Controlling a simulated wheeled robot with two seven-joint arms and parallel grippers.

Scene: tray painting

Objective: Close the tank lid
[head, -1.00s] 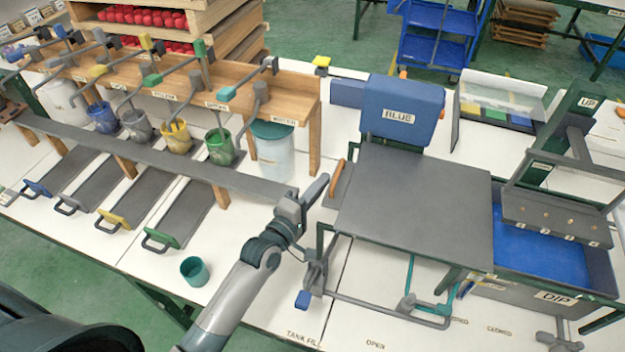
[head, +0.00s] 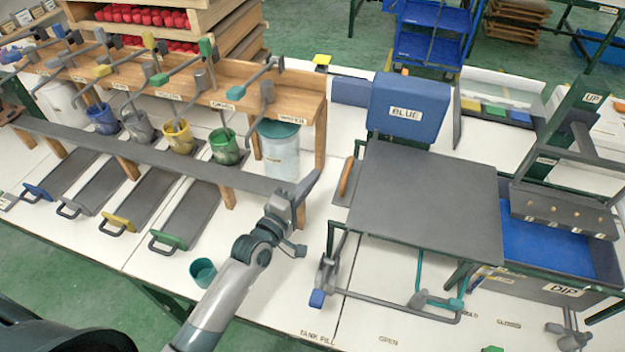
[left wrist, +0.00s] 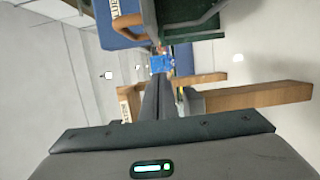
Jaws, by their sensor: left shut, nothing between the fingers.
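The DIP tank (head: 560,292) stands at the right, with blue liquid (head: 545,248) showing in its open top. A flat dark grey panel (head: 425,200), which looks like the lid, lies on a green frame to the left of the tank. A wooden handle (head: 347,177) sits at the panel's left end. My left gripper (head: 310,184) is shut and empty, left of the handle and apart from it. In the left wrist view its closed fingers (left wrist: 160,100) point toward the blue container, and the wooden handle (left wrist: 149,18) shows above them. My right gripper is not in view.
The blue container (head: 408,108) stands behind the panel. A rack hanger (head: 560,212) is over the tank. A teal cup (head: 203,272) stands near my left arm.

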